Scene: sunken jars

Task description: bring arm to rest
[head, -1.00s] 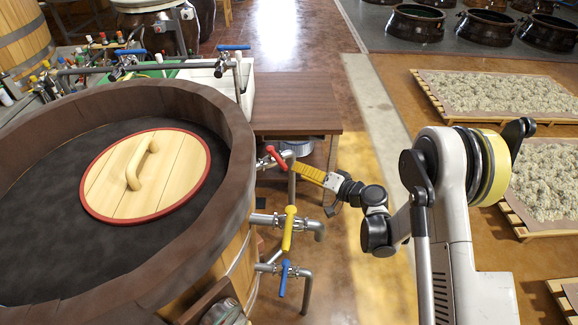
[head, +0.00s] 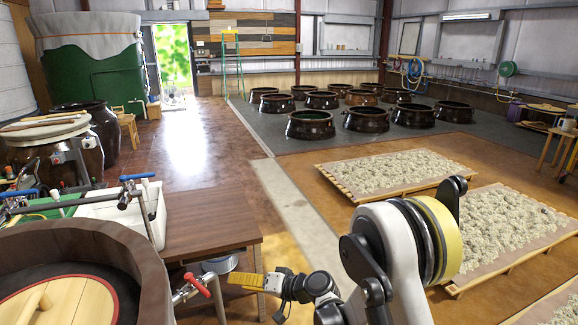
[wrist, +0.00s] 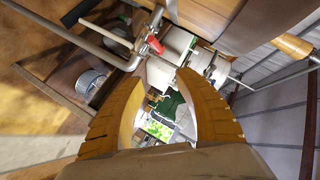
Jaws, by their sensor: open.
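My gripper (head: 250,281) has yellow fingers and shows at the lower middle of the head view, just right of a red-handled tap (head: 197,287) on the wooden vat (head: 100,240). In the wrist view my gripper (wrist: 168,75) is open, with its two yellow fingers apart and nothing held between them. The red tap handle (wrist: 154,44) shows beyond the fingertips there. My arm is bent, with its elbow at the lower right of the head view. I cannot tell the exact gap between fingers and tap.
A brown wooden table (head: 215,215) stands beside the vat, close behind the gripper. A white sink (head: 125,208) adjoins it. Drying racks (head: 395,172) lie at the right, and dark jars (head: 310,124) stand further back. Open floor (head: 200,140) runs between.

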